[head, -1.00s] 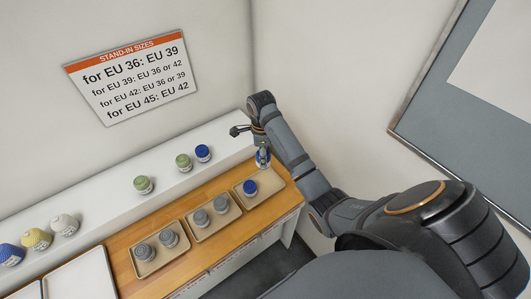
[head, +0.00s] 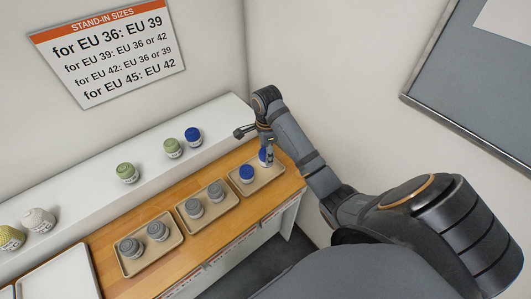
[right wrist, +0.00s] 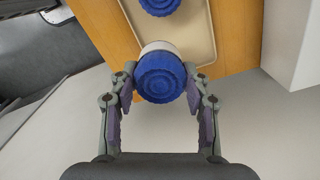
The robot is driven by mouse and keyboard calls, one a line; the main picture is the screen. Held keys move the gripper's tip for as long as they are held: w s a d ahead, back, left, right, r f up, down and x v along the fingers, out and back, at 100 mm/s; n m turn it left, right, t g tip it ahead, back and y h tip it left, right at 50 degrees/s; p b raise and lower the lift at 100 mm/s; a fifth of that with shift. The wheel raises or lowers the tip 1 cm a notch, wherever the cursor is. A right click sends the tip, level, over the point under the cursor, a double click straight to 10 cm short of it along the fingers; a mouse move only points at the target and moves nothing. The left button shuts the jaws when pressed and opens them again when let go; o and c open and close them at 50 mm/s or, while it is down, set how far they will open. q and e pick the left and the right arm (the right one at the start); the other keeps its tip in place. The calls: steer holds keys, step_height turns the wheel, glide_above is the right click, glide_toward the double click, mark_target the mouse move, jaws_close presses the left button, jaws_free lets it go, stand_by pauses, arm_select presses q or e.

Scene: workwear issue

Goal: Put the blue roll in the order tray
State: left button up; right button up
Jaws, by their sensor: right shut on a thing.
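My right gripper (head: 267,160) is shut on a blue roll (head: 265,154), low at the far right part of a beige tray (head: 270,178). In the right wrist view the held blue roll (right wrist: 160,77) sits between the two fingers of my right gripper (right wrist: 161,85), its blue top facing the camera and its pale side showing at the far edge. I cannot tell whether it touches the tray. A second blue roll (head: 247,173) stands in that tray. A third blue roll (head: 193,135) stands on the white ledge. No tray is readably labelled as the order tray. My left gripper is out of view.
Two more beige trays, one in the middle (head: 228,208) and one nearer (head: 148,270), hold grey rolls on the wooden counter (head: 105,262). An empty white tray (head: 62,277) lies at left. Green, white and yellow rolls line the white ledge (head: 85,196). A wall stands close at right.

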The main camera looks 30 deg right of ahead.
steer(key=f, duration=0.1)
steer(key=w+f+b, duration=0.1)
steer(key=w+d+f+b, duration=0.1)
steer(key=shift+f, duration=0.2)
steer(key=shift+w+d+b, duration=0.1)
steer(key=shift+b, duration=0.25)
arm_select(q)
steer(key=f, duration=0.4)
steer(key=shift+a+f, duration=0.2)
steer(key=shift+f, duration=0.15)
arm_select(e)
steer(key=f+b, duration=0.2)
steer(key=f, duration=0.1)
steer(key=shift+w+d+f+b, duration=0.2)
steer(key=shift+w+f+b, duration=0.1)
steer(key=shift+b, duration=0.1)
steer(key=shift+w+f, duration=0.1)
steer(key=shift+f, duration=0.1)
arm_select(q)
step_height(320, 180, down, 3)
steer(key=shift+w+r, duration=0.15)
arm_select(e)
steer(key=shift+r, duration=0.1)
